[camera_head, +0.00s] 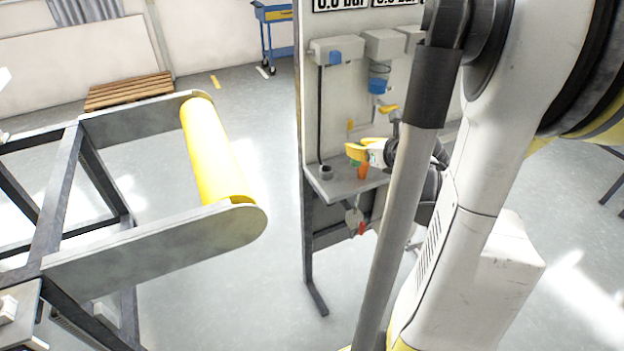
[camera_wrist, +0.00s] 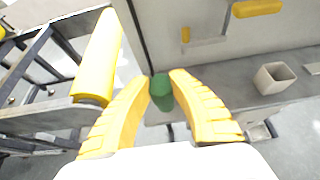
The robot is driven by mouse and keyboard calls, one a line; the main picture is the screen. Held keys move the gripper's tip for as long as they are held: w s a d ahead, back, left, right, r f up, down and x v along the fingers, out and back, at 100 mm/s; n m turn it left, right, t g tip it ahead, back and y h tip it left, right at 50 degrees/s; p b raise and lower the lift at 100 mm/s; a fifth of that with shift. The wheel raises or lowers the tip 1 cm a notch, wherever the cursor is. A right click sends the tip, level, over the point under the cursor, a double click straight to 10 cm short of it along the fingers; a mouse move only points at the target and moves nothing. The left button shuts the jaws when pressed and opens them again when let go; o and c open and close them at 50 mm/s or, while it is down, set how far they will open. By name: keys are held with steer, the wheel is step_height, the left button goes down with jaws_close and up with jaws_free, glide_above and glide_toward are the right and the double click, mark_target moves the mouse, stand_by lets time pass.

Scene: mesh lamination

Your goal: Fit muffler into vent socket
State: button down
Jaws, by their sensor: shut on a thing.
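My gripper (camera_wrist: 161,85) has its yellow fingers closed on a small dark green cylinder (camera_wrist: 161,94), which I take to be the muffler. It is roughly upright between the fingertips, and its lower part shows below them. In the head view my gripper (camera_head: 356,152) is in front of the grey panel, over the shelf, with a bit of the green piece (camera_head: 355,161) below the fingers. I cannot pick out the vent socket for certain in either view.
The grey panel (camera_head: 337,100) carries a blue-bowled unit (camera_head: 378,80) and a shelf (camera_head: 335,187). A grey cup (camera_wrist: 272,78) stands on the shelf, and an orange piece (camera_head: 363,171) shows near my gripper. A frame with a yellow roller (camera_head: 213,150) stands to the left.

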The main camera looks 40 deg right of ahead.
steer(key=shift+w+a+f+b, duration=0.2)
steer(key=shift+w+f+b, duration=1.5)
steer(key=shift+w+f, duration=1.05)
steer(key=shift+w+a+f+b, duration=0.15)
steer(key=shift+w+f+b, duration=1.5)
steer(key=shift+w+f, duration=1.05)
steer(key=shift+r, duration=0.1)
steer(key=c, duration=1.3)
jaws_free()
